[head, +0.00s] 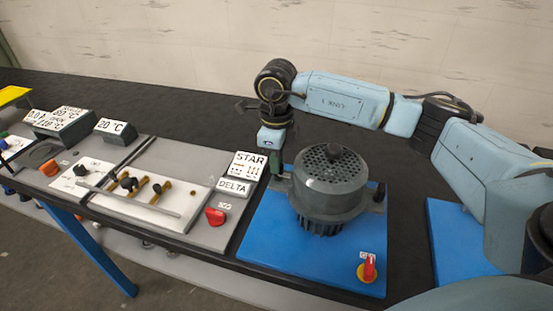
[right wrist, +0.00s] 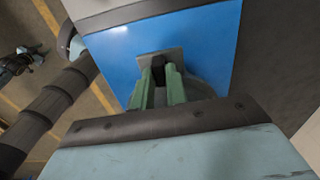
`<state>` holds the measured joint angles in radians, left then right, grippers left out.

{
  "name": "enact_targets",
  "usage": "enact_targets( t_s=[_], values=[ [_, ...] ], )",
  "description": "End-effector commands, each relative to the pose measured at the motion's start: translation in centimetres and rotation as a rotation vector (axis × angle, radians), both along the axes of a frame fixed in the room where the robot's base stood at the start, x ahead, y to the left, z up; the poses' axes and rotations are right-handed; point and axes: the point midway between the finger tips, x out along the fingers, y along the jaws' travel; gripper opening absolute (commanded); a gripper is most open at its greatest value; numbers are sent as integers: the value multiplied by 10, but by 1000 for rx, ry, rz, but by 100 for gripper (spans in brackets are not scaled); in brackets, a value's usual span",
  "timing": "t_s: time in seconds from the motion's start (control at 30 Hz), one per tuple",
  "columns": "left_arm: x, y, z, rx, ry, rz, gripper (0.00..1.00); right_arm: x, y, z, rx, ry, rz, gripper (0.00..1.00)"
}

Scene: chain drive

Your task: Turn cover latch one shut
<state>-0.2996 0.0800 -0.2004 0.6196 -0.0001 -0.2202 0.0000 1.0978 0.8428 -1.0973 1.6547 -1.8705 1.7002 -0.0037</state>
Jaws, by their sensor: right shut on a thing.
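The round grey cover (head: 350,168), with holes and a dark knob on top, sits on the finned motor body (head: 318,222) on a blue plate (head: 265,245). My right gripper (head: 277,172) points down at the cover's left side. In the right wrist view its green fingers (right wrist: 164,84) are shut on a small dark latch piece (right wrist: 160,64) beside the grey housing. The fingers hide most of this latch, so I cannot tell its angle. Another dark latch (head: 379,192) shows at the cover's right side. No number is readable on either. My left gripper is not in view.
STAR (head: 248,164) and DELTA (head: 234,187) signs and a red knob (head: 215,216) are left of the plate. A panel with brass posts (head: 150,195) lies further left. The dark table behind is clear.

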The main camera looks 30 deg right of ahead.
Motion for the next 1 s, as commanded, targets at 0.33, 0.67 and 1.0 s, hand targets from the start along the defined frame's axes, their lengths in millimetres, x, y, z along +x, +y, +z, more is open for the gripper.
enact_targets(
  t_s=[0.33,0.67,1.0],
  values=[
    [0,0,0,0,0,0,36,1,0,2,0,-5,1,24],
    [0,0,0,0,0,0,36,1,0,11,0,-5,0,24],
    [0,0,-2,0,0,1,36,1,0,83,2,-9,1,24]
  ],
)
